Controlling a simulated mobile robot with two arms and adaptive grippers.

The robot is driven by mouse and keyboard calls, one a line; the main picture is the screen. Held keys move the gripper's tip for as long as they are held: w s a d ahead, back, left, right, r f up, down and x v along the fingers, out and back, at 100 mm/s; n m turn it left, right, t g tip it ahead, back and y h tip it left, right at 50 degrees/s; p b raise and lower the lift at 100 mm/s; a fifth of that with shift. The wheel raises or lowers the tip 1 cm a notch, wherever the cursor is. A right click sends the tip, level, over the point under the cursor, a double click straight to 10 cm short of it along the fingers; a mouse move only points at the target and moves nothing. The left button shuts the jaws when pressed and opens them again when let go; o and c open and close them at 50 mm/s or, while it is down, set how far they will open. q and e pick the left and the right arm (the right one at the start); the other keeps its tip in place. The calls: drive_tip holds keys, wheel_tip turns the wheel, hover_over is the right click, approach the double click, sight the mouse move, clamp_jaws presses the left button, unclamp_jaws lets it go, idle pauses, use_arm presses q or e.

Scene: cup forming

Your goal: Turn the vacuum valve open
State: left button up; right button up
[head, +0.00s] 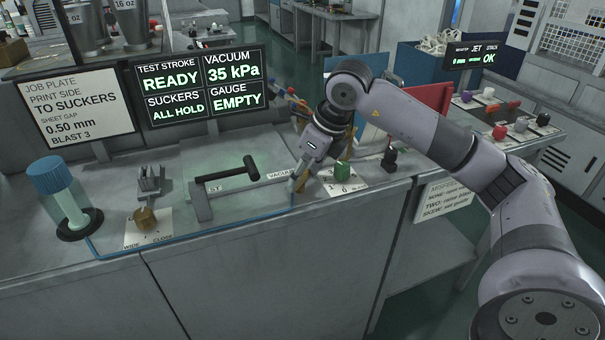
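The label reading VACUUM (281,175) lies on the grey bench top in the head view. A blue line (240,222) runs along the bench front and ends near this label. My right gripper (298,180) points down at the right end of the label, where the vacuum valve appears to be. The gripper covers most of that spot, so I cannot make out the valve's handle or its angle. I cannot tell whether the fingers touch it or how far apart they are. The display panel (195,85) reads vacuum 35 kPa and suckers all hold. My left gripper is not in view.
A black-handled lever (228,174) stands left of the gripper. A green knob (342,171) on a white plate and a small black knob (389,158) stand to its right.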

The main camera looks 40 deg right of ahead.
drive_tip(key=m+h, duration=0.1)
drive_tip(key=m, duration=0.2)
drive_tip(key=shift+a+m+b, duration=0.15)
drive_tip(key=shift+m+b, duration=0.15)
drive_tip(key=shift+m+h, duration=1)
drive_tip(key=shift+m, duration=1.3)
drive_tip(key=o, duration=1.1)
drive_tip(key=shift+o, duration=0.2)
drive_tip(key=shift+r, duration=0.1)
drive_tip(key=v, duration=1.1)
drive_tip(key=shift+s+r, duration=0.25)
drive_tip(key=shift+r, duration=0.1)
drive_tip(key=shift+a, duration=0.15)
